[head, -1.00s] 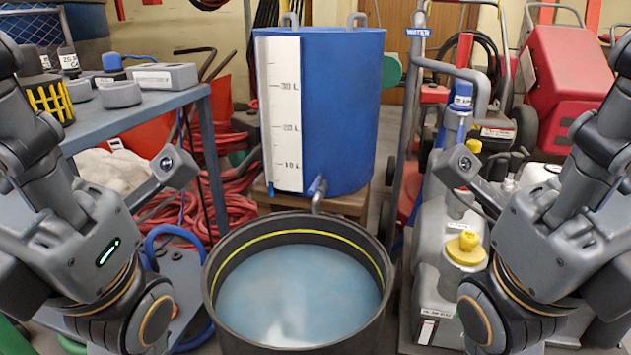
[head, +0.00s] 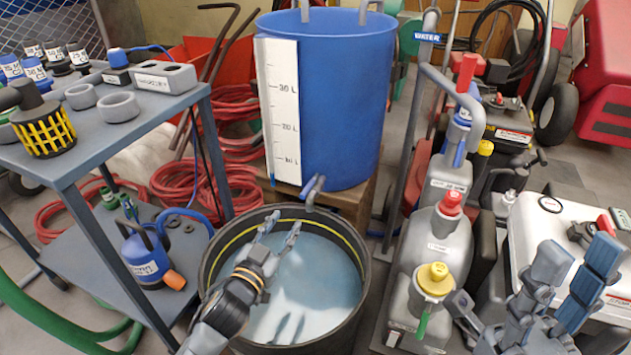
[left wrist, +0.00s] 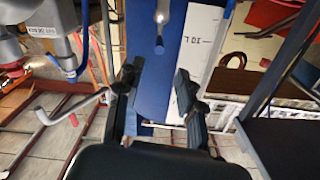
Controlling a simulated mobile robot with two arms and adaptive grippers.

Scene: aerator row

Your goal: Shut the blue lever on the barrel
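The blue barrel (head: 340,110) stands on a wooden stand, with a white litre scale (head: 281,110) on its side. Its tap, with a small blue lever (head: 317,183), sticks out low on the front, above the black tub (head: 211,265). The left wrist view shows the barrel (left wrist: 150,85) and the lever (left wrist: 159,44) ahead, between the finger lines. My left gripper (head: 281,232) is open and empty over the tub, a little below and left of the tap. My right gripper (head: 577,275) is open and empty at the lower right. I cannot tell whether liquid is flowing.
The tub holds pale bluish liquid (head: 310,280). A grey cart (head: 110,140) with bottles and rings stands at the left. Canisters with yellow (head: 436,279) and red caps stand right of the tub. Red hoses (head: 185,185) lie behind the cart.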

